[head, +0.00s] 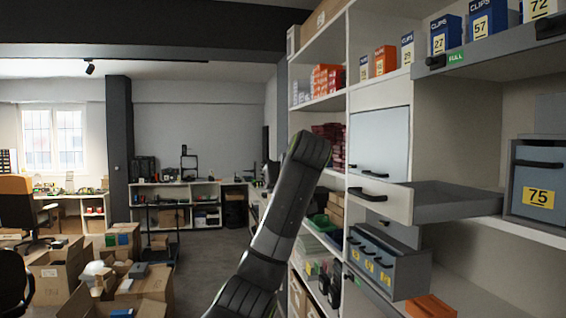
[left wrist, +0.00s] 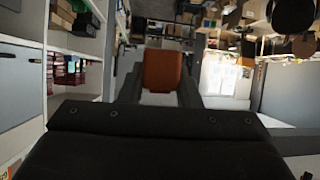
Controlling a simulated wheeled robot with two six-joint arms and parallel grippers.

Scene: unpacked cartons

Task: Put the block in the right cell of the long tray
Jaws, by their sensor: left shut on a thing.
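In the left wrist view my left gripper (left wrist: 160,82) has its two dark fingers on either side of an orange-brown block (left wrist: 161,70), and it is shut on it. In the head view one of my dark arms rises through the middle, but no gripper shows there. My right gripper is in neither view. I cannot make out a long tray with cells for certain in either view.
A shelf unit fills the right side of the head view. An open, empty-looking drawer (head: 455,203) juts out, with a grey bin with yellow labels (head: 408,275) below it. A grey box marked 75 (head: 540,180) stands at right. Cartons (head: 62,268) cover the left floor.

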